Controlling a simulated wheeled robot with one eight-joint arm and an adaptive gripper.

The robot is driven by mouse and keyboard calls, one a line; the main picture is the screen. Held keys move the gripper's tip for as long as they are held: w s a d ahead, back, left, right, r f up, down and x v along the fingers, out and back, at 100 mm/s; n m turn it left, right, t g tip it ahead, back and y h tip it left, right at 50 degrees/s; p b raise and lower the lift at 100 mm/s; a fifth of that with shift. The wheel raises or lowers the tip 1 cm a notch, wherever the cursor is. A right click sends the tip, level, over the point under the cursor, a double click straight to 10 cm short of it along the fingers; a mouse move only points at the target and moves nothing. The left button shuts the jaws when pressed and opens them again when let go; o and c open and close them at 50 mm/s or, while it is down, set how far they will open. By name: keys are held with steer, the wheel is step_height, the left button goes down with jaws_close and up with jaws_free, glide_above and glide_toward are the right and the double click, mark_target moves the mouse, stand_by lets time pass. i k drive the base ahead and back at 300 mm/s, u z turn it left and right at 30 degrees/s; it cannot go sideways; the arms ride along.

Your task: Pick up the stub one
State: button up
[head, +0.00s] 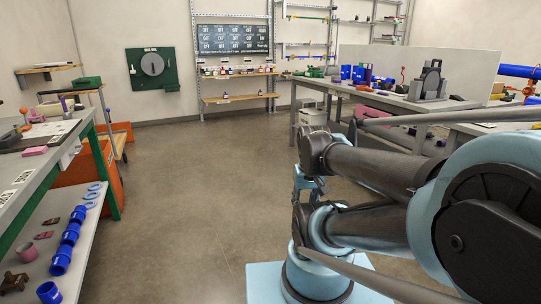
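No piece here can be singled out as the stub one. Several short blue pipe pieces (61,260) lie in a row on the lower shelf of the left bench in the head view. A pink ring-like piece (27,252) lies beside them. More short blue pieces (347,72) stand on the right bench. My arm is folded at the right of the picture, away from the left shelf. My gripper (307,190) seems to be at the wrist end, small and partly hidden by my arm links. Its fingers cannot be made out, nor whether it holds anything.
The left bench (38,168) has a green frame and tools on top. An orange bin (104,176) stands behind it. A grey machine (429,82) stands on the right bench. Shelves (238,98) stand at the back wall. The floor (190,190) between the benches is clear.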

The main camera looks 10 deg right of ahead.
mark_target(361, 73)
steer(key=z, duration=0.2)
steer(key=i, duration=1.15)
steer(key=z, duration=0.35)
steer(key=i, duration=1.35)
steer(key=z, duration=0.25)
steer(key=i, duration=1.35)
steer(key=z, duration=0.1)
